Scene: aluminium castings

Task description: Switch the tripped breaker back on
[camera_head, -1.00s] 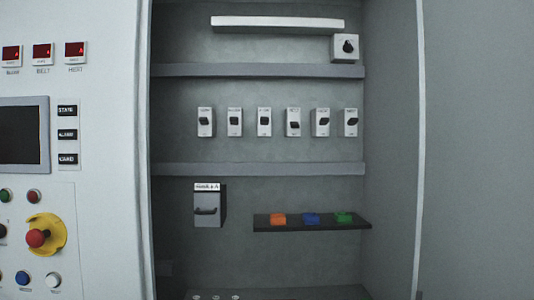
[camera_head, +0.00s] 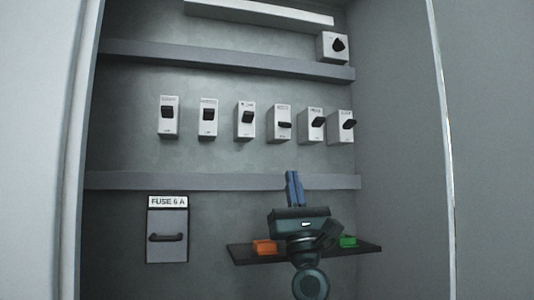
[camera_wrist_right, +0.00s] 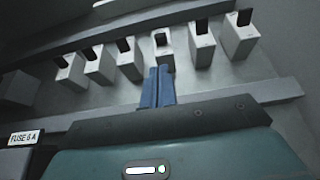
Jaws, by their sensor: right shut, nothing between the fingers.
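A row of several white breakers with black levers is on the cabinet's back wall in the head view. The lever of the fourth breaker (camera_head: 279,124) from the left sits lower than the others. My right gripper (camera_head: 294,174) is shut and empty, its blue fingers pointing up just below the row, at the height of the lower rail. In the right wrist view the shut fingers (camera_wrist_right: 158,70) end just below the fourth breaker (camera_wrist_right: 165,54); I cannot tell if they touch it. My left gripper is not in view.
Grey rails (camera_head: 140,181) run below and above the row. A fuse box (camera_head: 167,232) is at lower left. A dark shelf (camera_head: 370,248) holds an orange block (camera_head: 264,247) and a green block (camera_head: 348,241), partly behind my gripper. A rotary switch (camera_head: 334,47) is at upper right.

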